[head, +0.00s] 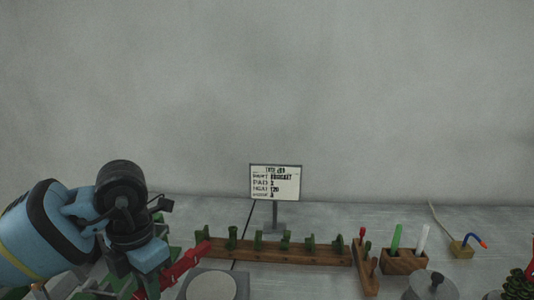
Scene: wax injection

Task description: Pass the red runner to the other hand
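The red runner (186,262) is a red bar at the lower left of the head view, slanting up to the right. My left gripper (150,284) comes in from the left and appears shut on the bar near its lower end; the fingertips are partly hidden. The bar's upper end reaches in front of the left end of a wooden rack. My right gripper is not in view.
A wooden rack (285,254) with several green pieces stands along the table (480,215). A round pale plate (212,287) is in front. A sign (275,182) stands behind. Wooden blocks (404,262) with coloured sticks and a grey lidded pot (432,286) are at right.

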